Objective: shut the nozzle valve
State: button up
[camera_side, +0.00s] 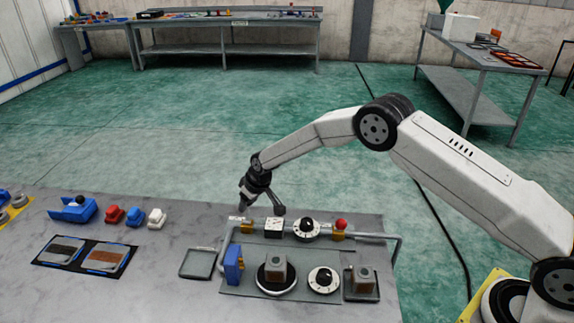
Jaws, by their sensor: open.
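A grey pipe frame (371,236) stands on the marble-patterned bench and carries several fittings. From left to right these are a brass fitting (247,228), a small white gauge (274,227), a round black-and-white dial (306,230) and a red knob (341,224) on another brass part. A blue part (233,265) sits at the pipe's left leg. I cannot tell which of these is the nozzle valve. My gripper (261,210) is open and points down over the pipe's left end, close to the left brass fitting and the gauge. Contact cannot be made out.
A grey block on a round base (277,290), a second dial (323,280) and a block in a square tray (361,285) sit in front of the pipe. An empty tray (198,264) lies left. Blue, red and white parts stand further left. My arm reaches in from the right.

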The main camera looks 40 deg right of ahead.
jog(key=shift+s+a, duration=0.15)
jog(key=shift+s+a+r, duration=0.3)
jog(key=shift+s+a, duration=0.45)
jog(key=shift+s+a+r, duration=0.15)
jog(key=shift+s+a, duration=0.2)
jog(key=shift+a, duration=0.1)
dwell(0.6)
jog(key=shift+s+a, duration=0.25)
jog(key=shift+s, duration=0.05)
jog(key=shift+s+a+f, duration=0.25)
jog(key=shift+s+a, duration=0.15)
jog(key=shift+o, duration=0.6)
jog(key=shift+r, duration=0.1)
